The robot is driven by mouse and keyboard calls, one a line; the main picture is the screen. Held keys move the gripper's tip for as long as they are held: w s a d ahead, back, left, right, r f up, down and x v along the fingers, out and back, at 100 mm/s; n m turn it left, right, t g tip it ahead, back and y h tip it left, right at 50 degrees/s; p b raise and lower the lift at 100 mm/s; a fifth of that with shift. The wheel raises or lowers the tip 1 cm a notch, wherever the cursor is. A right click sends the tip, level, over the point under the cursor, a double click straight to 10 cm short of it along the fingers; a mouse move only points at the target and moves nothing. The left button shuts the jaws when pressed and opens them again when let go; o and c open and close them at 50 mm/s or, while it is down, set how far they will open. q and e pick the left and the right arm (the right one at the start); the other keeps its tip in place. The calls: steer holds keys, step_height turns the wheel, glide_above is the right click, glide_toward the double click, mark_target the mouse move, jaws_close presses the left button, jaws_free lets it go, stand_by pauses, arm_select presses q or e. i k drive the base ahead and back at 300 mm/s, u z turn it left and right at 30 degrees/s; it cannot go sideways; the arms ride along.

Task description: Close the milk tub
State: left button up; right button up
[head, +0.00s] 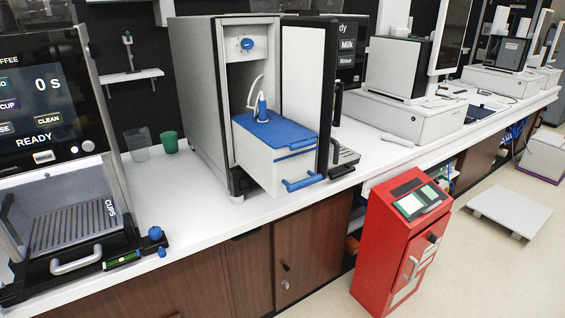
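The milk tub (262,168) is a white box drawn partway out of a tall grey cooler cabinet (192,98) on the counter. A blue lid (270,131) lies flat over its top, with a blue grip at the lid's right edge. A blue handle (303,182) is on the tub's front. A white hose (253,92) runs down to a blue fitting (262,107) on the lid. The cabinet door (302,75) stands open at the right, its white inner face showing. Neither of my grippers is in view.
A coffee machine (48,115) stands at the left, with a clear cup (136,145) and a green cup (169,142) beside it. A red bin (398,243) stands on the floor before the counter. The counter between the green cup and coffee machine's front is mostly clear.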

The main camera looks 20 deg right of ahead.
mark_target(280, 172)
steer(key=z, duration=1.2)
steer(key=i, duration=0.2)
steer(key=u, duration=0.25)
